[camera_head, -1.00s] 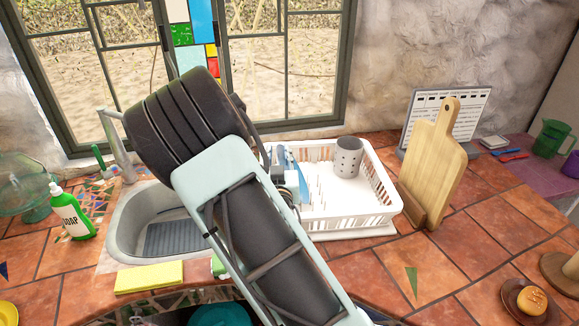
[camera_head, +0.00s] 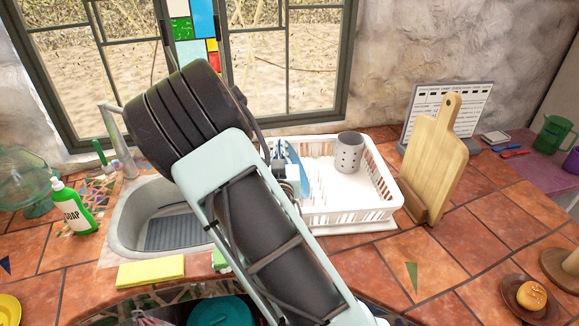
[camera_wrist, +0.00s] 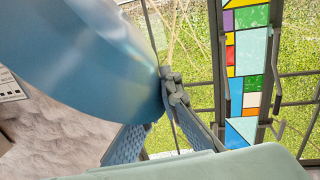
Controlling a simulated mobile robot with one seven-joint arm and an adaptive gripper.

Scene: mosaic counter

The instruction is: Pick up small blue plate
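The small blue plate (camera_head: 298,168) stands on edge at the left side of the white dish rack in the head view, partly hidden by my arm. In the wrist view the blue plate (camera_wrist: 80,60) fills the upper left, close to the camera. My gripper (camera_wrist: 174,92) has its fingertips together at the plate's right edge, and the rim appears pinched between them. In the head view my gripper (camera_head: 284,172) is mostly hidden behind my arm, at the plate's left side.
The white dish rack (camera_head: 350,215) holds a grey cutlery cup (camera_head: 348,152). A wooden cutting board (camera_head: 436,160) stands to its right. The sink (camera_head: 125,222), green soap bottle (camera_head: 72,207) and yellow sponge (camera_head: 150,271) are to the left. The window is behind.

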